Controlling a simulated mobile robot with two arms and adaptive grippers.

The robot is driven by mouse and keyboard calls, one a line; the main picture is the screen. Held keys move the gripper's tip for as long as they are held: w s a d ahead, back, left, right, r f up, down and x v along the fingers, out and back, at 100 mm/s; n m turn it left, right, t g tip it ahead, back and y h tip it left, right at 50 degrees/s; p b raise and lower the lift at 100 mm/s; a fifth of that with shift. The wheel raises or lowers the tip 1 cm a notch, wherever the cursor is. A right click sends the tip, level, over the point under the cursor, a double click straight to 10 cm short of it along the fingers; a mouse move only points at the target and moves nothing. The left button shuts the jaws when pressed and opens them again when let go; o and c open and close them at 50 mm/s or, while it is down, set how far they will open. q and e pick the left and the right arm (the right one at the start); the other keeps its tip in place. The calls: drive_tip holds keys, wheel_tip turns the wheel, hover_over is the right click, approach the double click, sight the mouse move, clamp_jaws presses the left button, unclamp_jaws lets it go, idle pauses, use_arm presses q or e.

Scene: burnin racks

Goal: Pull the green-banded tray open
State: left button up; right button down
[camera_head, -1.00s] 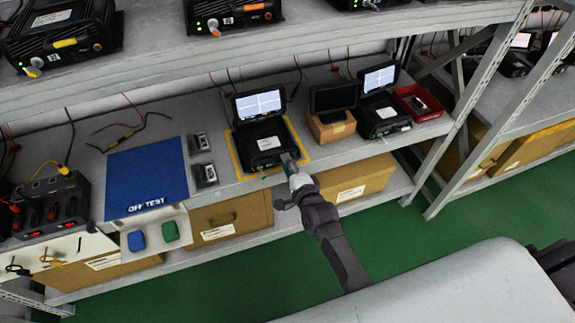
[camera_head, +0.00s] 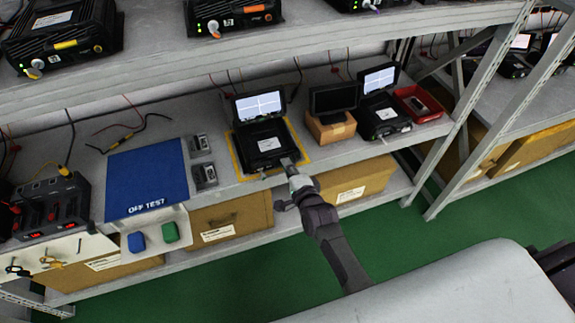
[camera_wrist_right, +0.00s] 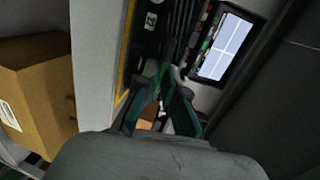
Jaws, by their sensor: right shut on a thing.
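A black device (camera_head: 262,143) with a raised lit screen (camera_head: 259,105) stands inside a yellow outline on the middle shelf. My right gripper (camera_head: 288,167) is at the device's front right corner. In the right wrist view its fingers (camera_wrist_right: 166,85) reach the dark device body (camera_wrist_right: 160,25) beside the lit screen. They are shut on a small part at the device front, mostly hidden by the fingers. My left gripper is not in view.
A blue mat (camera_head: 147,182) and small grey meters lie to the left. A second screened device (camera_head: 380,117) and a red bin (camera_head: 420,103) stand to the right. Cardboard boxes (camera_head: 232,219) fill the lower shelf. The green floor in front is clear.

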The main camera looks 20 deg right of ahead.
drive_tip(key=f+p+v, duration=0.1)
drive_tip(key=p+v, duration=0.1)
drive_tip(key=v, duration=0.4)
drive_tip(key=f+p+v, duration=0.1)
drive_tip(key=p+v, duration=0.2)
drive_tip(key=v, duration=0.4)
drive_tip(key=shift+s+a+f, duration=0.2)
drive_tip(key=shift+s+f, duration=0.2)
drive_tip(key=shift+s, duration=0.15)
drive_tip(key=c, duration=1.3)
unclamp_jaws()
drive_tip(key=shift+o, duration=0.2)
drive_tip(key=v, duration=1.2)
